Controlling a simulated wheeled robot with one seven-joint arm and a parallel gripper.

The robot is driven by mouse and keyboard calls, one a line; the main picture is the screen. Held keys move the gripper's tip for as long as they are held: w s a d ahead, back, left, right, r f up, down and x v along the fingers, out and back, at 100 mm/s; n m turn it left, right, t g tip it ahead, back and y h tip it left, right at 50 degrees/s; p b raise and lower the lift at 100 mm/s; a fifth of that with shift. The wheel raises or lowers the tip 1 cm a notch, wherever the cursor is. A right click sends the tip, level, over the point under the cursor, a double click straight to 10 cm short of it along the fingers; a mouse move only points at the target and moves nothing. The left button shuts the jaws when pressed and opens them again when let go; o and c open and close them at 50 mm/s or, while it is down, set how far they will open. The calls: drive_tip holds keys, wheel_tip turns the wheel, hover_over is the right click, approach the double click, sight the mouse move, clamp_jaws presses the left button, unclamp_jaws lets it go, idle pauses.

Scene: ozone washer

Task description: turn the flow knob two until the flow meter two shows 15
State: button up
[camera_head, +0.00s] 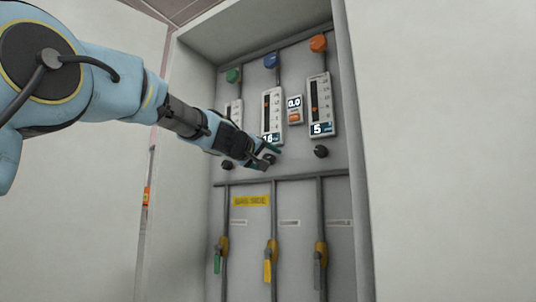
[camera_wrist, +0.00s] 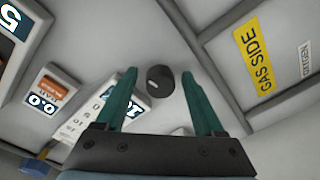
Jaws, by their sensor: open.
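Flow meter two (camera_head: 272,112) is the middle white gauge on the panel; its lower digital display seems to read 16, though small. In the wrist view its display end (camera_wrist: 121,97) is partly hidden by a finger. Flow knob two is a round black knob; in the wrist view (camera_wrist: 159,79) it lies between the tips of my open gripper (camera_wrist: 157,76), with visible gaps to both green fingers. In the head view my gripper (camera_head: 269,156) is at this knob, below the middle meter, and largely hides it. Whether the fingers reach around its depth I cannot tell.
The right meter (camera_head: 319,103) reads 5, with its black knob (camera_head: 320,151) below. A small 0.0 display (camera_head: 294,108) sits between the meters. The left meter (camera_head: 233,112) is partly hidden by my arm.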

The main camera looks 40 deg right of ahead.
drive_tip(key=shift+d, duration=0.15)
clamp_jaws()
idle(0.5)
